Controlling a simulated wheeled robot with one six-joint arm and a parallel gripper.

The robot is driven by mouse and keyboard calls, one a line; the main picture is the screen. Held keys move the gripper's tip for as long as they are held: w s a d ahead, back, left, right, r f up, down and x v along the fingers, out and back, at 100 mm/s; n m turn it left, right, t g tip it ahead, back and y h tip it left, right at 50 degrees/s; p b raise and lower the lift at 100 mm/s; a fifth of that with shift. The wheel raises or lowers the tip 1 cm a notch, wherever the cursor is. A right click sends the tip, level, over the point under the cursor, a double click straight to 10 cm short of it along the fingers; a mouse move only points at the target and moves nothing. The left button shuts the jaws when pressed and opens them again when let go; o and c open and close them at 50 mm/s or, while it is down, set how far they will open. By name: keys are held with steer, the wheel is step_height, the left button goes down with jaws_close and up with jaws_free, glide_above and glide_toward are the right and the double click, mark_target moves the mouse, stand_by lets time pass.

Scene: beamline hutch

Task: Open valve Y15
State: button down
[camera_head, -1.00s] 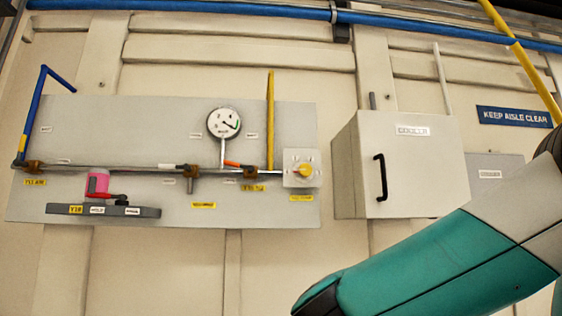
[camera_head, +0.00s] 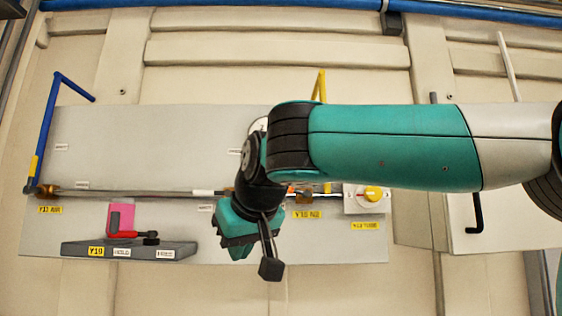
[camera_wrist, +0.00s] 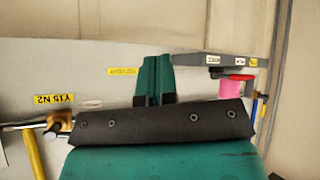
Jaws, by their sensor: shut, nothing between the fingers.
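My gripper (camera_head: 240,250) hangs in front of the panel, left of Y15 in the head view. In the wrist view, its teal fingers (camera_wrist: 154,78) are together and empty, apart from the valve.
A grey shelf (camera_head: 130,251), labelled Y19 and HOLD, carries a pink tag and red-handled part (camera_head: 122,222). A pale cabinet (camera_head: 510,225) is behind my arm at right.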

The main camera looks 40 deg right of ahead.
steer(key=s+d+r+m+t+h+p, duration=0.1)
steer(key=s+d+r+m+h+p, duration=0.2)
steer(key=r, duration=0.7)
steer(key=s+d+r+m+p, duration=0.1)
steer(key=s+d+r+m, duration=0.1)
steer(key=d+r+m, duration=0.65)
steer(key=w+d+f+n+b, duration=0.2)
steer(key=w+f+n+b, duration=0.1)
steer(key=w, duration=0.7)
step_height(320, 180, down, 2)
steer(key=shift+w+f+b, duration=0.15)
steer(key=shift+b, duration=0.35)
steer(key=shift+a, duration=0.1)
steer(key=shift+w+a+f+b, duration=0.1)
steer(key=shift+a+f+b, duration=0.2)
steer(key=shift+f, duration=0.4)
